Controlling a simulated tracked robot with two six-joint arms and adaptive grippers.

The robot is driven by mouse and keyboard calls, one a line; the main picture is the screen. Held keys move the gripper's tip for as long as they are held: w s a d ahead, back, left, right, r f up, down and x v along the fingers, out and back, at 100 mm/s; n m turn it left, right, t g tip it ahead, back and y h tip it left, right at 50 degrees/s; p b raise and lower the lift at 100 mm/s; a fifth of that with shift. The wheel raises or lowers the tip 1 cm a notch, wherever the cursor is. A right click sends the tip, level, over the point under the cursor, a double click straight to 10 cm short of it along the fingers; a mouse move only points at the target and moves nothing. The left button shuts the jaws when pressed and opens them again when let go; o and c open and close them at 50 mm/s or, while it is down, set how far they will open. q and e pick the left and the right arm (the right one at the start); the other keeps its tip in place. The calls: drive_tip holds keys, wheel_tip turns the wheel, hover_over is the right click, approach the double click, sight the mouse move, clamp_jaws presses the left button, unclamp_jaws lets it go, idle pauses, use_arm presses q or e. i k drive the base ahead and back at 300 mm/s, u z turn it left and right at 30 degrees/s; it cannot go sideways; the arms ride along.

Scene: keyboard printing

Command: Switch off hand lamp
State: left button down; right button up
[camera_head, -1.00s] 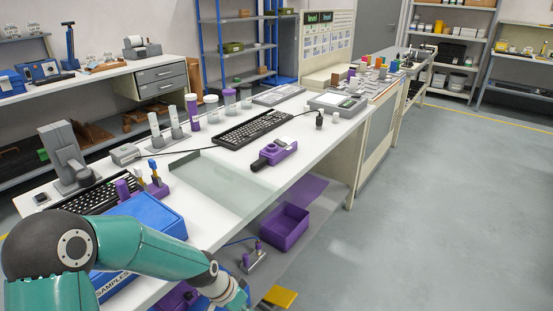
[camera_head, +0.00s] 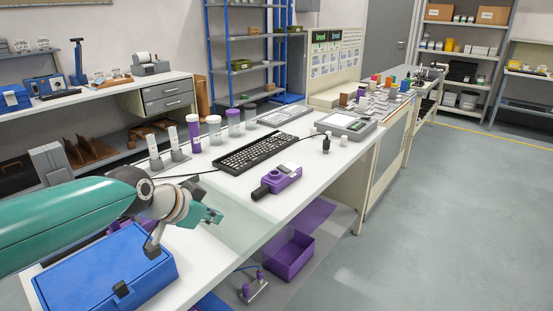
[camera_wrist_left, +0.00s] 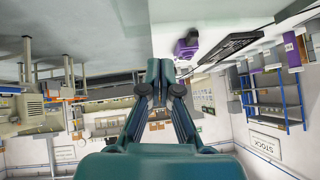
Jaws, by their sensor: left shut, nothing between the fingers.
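A purple handheld device with a dark rounded end and a small pale display (camera_head: 278,180) lies on the white bench, in front of the black keyboard. I cannot tell for sure that it is the hand lamp, or whether it is lit. It also shows as a purple shape in the left wrist view (camera_wrist_left: 187,46). My left gripper (camera_head: 213,215) is over the near part of the bench, left of and nearer than the purple device, apart from it. Its fingers (camera_wrist_left: 160,72) are shut together and empty. My right gripper is not in view.
A blue case (camera_head: 105,275) stands at the near left under my left arm. The black keyboard (camera_head: 257,152) lies behind the device. Purple and white cylinders (camera_head: 193,133) stand at the bench's back. A purple bin (camera_head: 289,254) sits on the lower shelf.

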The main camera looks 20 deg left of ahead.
sight(286, 171)
drive_tip(key=i, duration=1.25)
drive_tip(key=z, duration=0.05)
